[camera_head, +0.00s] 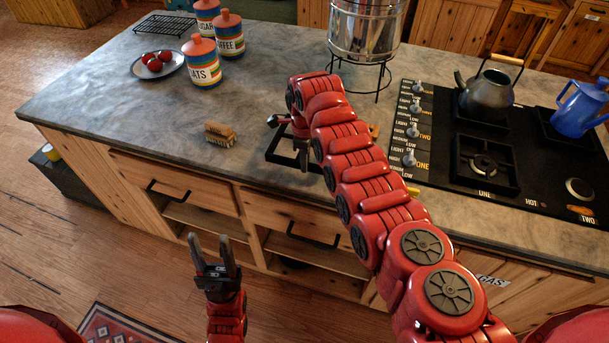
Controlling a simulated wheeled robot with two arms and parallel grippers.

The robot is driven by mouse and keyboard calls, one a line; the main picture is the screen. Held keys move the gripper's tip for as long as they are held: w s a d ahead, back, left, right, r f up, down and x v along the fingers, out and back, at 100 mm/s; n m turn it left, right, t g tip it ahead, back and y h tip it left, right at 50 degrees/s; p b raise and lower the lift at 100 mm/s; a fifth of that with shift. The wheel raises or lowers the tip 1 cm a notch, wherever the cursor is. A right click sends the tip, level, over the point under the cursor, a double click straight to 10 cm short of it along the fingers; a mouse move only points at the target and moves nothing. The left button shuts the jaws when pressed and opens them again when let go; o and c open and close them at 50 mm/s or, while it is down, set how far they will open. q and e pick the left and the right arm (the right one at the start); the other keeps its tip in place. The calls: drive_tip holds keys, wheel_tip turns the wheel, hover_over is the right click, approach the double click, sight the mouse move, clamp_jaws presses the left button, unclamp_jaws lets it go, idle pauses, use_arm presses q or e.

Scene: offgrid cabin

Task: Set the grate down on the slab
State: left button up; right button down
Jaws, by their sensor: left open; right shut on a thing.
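The grate (274,157) is a dark square frame at the front edge of the counter, left of the stove. My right gripper (303,158) is shut on it from above. My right arm hides the grate's right part. The slab (110,100) is the grey stone countertop under it. I cannot tell whether the grate touches the slab or hangs just above it. My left gripper (212,255) is open and empty, low in front of the cabinet and apart from the counter.
A wooden brush (220,134) lies left of the grate. The black stove (455,185) holds a grey kettle (488,88) and a blue pot (580,110). A steel pot (362,35) stands on a stand behind. Canisters (202,62) and a plate of tomatoes (140,70) are at back left.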

drive_tip(key=shift+b, duration=0.3)
wheel_tip(320, 180, down, 4)
drive_tip(key=b, duration=0.2)
drive_tip(key=shift+w+a+r+b, duration=0.1)
drive_tip(key=shift+w+r+b, duration=0.1)
drive_tip(key=shift+b, duration=0.2)
drive_tip(key=shift+s+r, duration=0.1)
drive_tip(key=shift+r, duration=0.05)
drive_tip(key=c, duration=1.3)
unclamp_jaws()
drive_tip(key=o, duration=0.4)
wheel_tip(320, 180, up, 11)
drive_tip(key=b, duration=0.3)
drive_tip(key=shift+s+r, duration=0.15)
drive_tip(key=shift+r, duration=0.35)
